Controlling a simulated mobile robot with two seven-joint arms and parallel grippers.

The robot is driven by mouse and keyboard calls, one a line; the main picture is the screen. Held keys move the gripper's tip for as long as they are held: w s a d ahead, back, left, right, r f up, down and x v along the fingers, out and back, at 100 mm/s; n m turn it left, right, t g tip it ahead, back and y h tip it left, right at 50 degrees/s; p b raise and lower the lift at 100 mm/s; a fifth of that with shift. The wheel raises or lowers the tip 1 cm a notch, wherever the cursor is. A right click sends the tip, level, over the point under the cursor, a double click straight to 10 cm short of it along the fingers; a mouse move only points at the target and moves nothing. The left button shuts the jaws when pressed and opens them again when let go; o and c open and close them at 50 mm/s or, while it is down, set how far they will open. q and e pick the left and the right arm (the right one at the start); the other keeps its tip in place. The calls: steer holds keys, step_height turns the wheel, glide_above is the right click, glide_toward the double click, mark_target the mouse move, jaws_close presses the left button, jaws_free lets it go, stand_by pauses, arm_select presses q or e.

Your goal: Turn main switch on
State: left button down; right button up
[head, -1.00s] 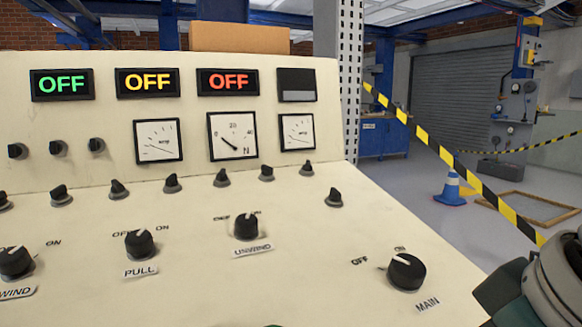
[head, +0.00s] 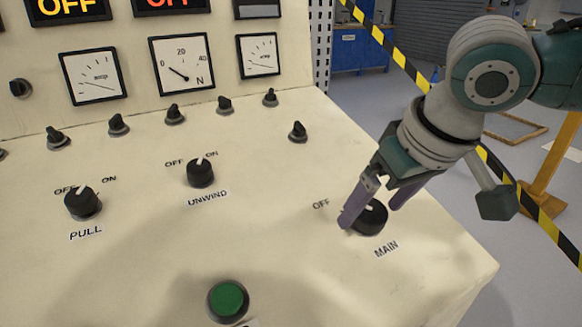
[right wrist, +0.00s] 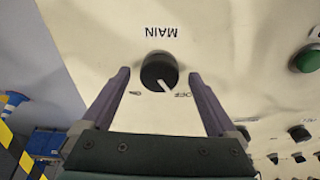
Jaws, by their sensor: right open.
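The MAIN switch (head: 371,217) is a black round knob on the right part of the cream panel. Its OFF label shows at its upper left; its ON label is hidden behind my gripper. My right gripper (head: 370,212) is open, with one purple finger on each side of the knob. In the right wrist view the knob (right wrist: 158,71) sits between the spread fingertips (right wrist: 160,74), with visible gaps on both sides. There its white pointer line points toward OFF. My left gripper is not in view.
The UNWIND knob (head: 201,173) and PULL knob (head: 82,203) are to the left. A green button (head: 228,301) is near the front. Several small toggles, including one (head: 298,131), line the back. The panel between UNWIND and MAIN is clear. Striped tape (head: 410,69) hangs beyond.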

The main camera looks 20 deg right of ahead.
steer(key=shift+w+f, duration=0.1)
steer(key=shift+f, duration=0.1)
steer(key=shift+c, duration=0.2)
steer(key=shift+r, duration=0.1)
steer(key=c, duration=1.3)
